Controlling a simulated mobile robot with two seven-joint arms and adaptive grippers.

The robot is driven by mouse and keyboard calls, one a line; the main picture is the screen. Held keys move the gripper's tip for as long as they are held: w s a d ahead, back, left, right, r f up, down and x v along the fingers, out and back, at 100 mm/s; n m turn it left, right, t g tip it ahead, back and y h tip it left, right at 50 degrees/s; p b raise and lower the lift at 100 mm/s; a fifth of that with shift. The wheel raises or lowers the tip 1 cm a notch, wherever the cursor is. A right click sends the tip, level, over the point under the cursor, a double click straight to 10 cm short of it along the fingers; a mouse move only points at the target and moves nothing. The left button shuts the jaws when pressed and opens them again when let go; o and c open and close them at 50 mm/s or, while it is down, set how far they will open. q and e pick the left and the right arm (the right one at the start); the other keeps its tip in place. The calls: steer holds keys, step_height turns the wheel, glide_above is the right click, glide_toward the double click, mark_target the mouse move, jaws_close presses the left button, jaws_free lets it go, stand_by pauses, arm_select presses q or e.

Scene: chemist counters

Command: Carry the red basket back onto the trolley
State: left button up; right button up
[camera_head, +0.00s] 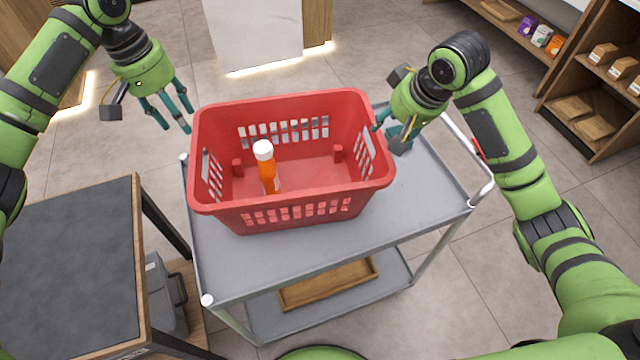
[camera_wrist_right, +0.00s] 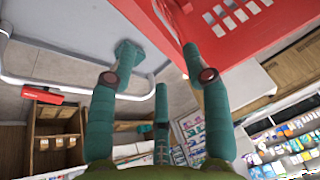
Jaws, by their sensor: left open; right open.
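The red basket (camera_head: 290,205) stands upright on the grey top of the trolley (camera_head: 410,205). An orange bottle with a white cap (camera_head: 267,170) stands inside it. My left gripper (camera_head: 178,122) is open and empty, just off the basket's left rim near its back corner. My right gripper (camera_head: 388,135) is open at the basket's right rim. In the right wrist view, the fingers of my right gripper (camera_wrist_right: 158,60) are spread close to the red basket wall (camera_wrist_right: 245,25); I cannot tell whether they touch it.
A wooden tray (camera_head: 328,283) lies on the trolley's lower shelf. A dark-topped table (camera_head: 70,265) stands close at the left. Wooden shelves (camera_head: 590,100) with goods are at the back right. A white counter (camera_head: 255,35) is behind, with open floor between.

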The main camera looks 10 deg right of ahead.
steer(key=shift+v, duration=2.4)
arm_select(q)
step_height(320, 180, up, 8)
steer(key=a+p, duration=0.1)
steer(key=p, duration=0.9)
arm_select(e)
step_height(320, 180, up, 10)
arm_select(q)
steer(key=shift+a, duration=0.1)
arm_select(e)
steer(key=shift+r, duration=0.1)
arm_select(q)
step_height(320, 180, up, 8)
steer(key=p, duration=0.8)
steer(key=shift+r+p, duration=0.15)
steer(key=shift+p, duration=0.15)
arm_select(e)
steer(key=v, duration=0.8)
